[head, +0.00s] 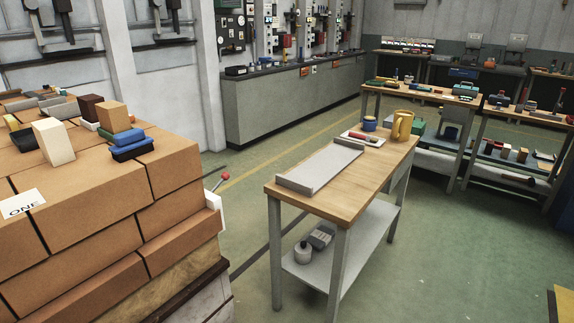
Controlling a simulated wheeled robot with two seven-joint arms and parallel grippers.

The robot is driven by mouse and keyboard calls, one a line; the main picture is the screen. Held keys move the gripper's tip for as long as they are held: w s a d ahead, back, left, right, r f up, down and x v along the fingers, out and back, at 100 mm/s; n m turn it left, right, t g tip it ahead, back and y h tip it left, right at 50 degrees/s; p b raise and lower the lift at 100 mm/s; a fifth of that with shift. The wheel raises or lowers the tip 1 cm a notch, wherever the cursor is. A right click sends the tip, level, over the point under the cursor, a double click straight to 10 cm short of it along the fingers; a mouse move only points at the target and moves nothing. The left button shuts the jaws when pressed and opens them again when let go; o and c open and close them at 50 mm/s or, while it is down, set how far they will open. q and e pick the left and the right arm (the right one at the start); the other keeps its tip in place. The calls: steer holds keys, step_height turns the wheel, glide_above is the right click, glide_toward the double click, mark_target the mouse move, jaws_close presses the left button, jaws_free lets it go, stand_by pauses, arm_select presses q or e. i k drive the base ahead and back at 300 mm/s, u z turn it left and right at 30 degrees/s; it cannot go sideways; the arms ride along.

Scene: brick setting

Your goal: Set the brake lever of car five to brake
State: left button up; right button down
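No car labelled five can be made out in the head view. A brick-laden stack at the left carries a white label (22,204) reading "ONE". A small lever with a red knob (227,176) sticks out past the right side of this stack, tilted up to the right. A white plate (215,208) shows just below it. I cannot tell its setting or whether it is a brake lever. Neither of my grippers is in view.
The brick stack (90,217) fills the left, with loose blocks on top. A wooden workbench (380,158) with a grey tray (318,167) and a yellow jug (402,125) stands mid-right. More benches line the back right. Green floor (450,250) is clear at right front.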

mark_target(225, 176)
steer(key=z, duration=0.2)
steer(key=i, duration=0.9)
steer(key=u, duration=0.8)
steer(key=i, duration=0.55)
steer(key=u, duration=0.45)
